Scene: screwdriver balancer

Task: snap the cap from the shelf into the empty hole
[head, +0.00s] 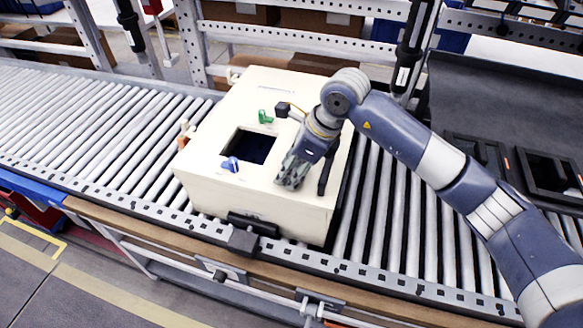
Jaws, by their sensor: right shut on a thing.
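A cream box (240,90) stands on the roller conveyor, with a dark square opening (249,147) in its top. My right gripper (309,177) is low over the box's near right part, right of the opening. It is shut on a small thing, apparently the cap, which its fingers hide. I cannot make out the empty hole; the gripper may cover it. My left gripper is not in view.
The roller conveyor (90,125) runs left and right of the box, and its left stretch is clear. Metal frame rails (290,38) stand behind. Black trays (548,172) are at the right, behind my right arm.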

